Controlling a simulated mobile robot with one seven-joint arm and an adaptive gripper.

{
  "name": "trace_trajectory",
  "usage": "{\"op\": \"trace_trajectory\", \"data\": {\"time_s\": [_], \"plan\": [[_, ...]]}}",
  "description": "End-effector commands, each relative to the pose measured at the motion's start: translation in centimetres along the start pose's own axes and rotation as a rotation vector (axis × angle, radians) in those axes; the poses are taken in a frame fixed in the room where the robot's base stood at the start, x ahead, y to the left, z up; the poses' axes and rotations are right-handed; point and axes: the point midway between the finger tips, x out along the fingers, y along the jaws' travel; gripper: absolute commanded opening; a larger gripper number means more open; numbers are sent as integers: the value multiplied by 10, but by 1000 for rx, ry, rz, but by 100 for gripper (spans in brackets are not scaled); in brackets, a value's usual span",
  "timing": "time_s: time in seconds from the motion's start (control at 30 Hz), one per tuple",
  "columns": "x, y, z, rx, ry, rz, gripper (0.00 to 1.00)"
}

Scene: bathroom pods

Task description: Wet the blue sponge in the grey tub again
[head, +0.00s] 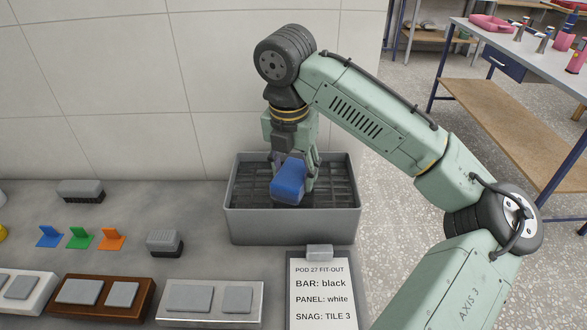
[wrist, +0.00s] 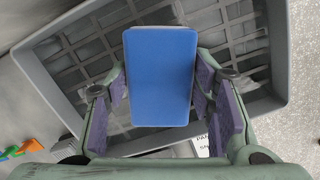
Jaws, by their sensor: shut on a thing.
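The blue sponge (head: 288,181) is held in my gripper (head: 292,184) over the grey tub (head: 292,226). In the wrist view the blue sponge (wrist: 160,75) sits between the two purple-padded fingers of my gripper (wrist: 161,85), which are shut on its sides. The grey tub (wrist: 45,85) lies beneath it, with a dark grid inside. The sponge appears at or just above the level of the tub's rim. I cannot tell whether it touches the grid, and no water can be made out.
A clipboard (head: 322,290) lies in front of the tub. A grey brush-like block (head: 164,242), blue, green and orange clips (head: 110,239) and switch panels (head: 210,299) are to the left. The tiled wall (head: 200,80) stands close behind. A bench (head: 510,50) is at the far right.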

Motion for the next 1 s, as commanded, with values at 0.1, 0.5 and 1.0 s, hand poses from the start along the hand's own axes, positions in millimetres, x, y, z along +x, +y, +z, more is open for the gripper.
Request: {"op": "trace_trajectory", "data": {"time_s": [0.1,0.5,1.0], "plan": [[2,0,-1,-1,4,-1,22],[-14,0,1,-1,3,0,22],[-50,0,6,0,0,-1,22]]}}
